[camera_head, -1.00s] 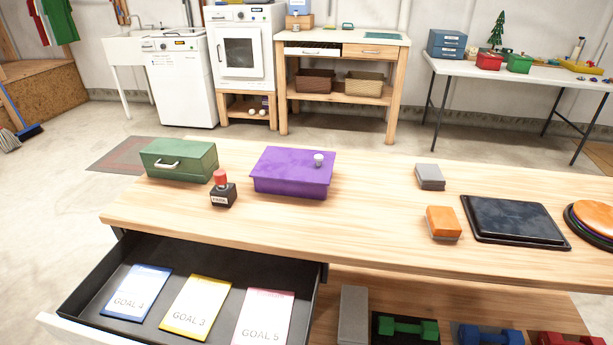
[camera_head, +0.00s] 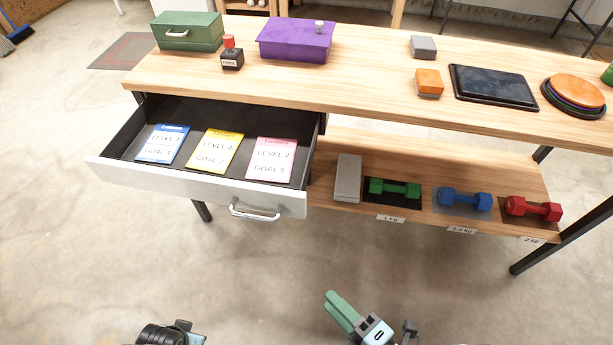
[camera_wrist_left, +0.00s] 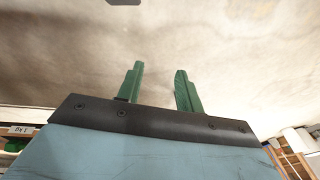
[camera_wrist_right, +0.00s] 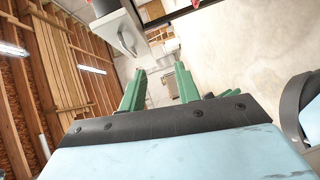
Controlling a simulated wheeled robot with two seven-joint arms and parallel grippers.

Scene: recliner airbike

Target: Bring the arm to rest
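My right gripper (camera_head: 343,308) is at the bottom of the head view, in front of the workbench and above the floor. In the right wrist view its green fingers (camera_wrist_right: 156,88) stand apart with nothing between them. Of my left arm, only a dark wrist part shows at the bottom left of the head view; its fingers are out of that picture. In the left wrist view the left gripper's green fingers (camera_wrist_left: 160,88) are apart and empty, with bare floor behind them.
The bench drawer (camera_head: 200,178) is pulled out, holding blue, yellow and pink cards. The lower shelf (camera_head: 330,203) bears green, blue and red dumbbells. A purple box (camera_head: 290,42) and a green box (camera_head: 188,38) stand on the benchtop. The floor before the bench is clear.

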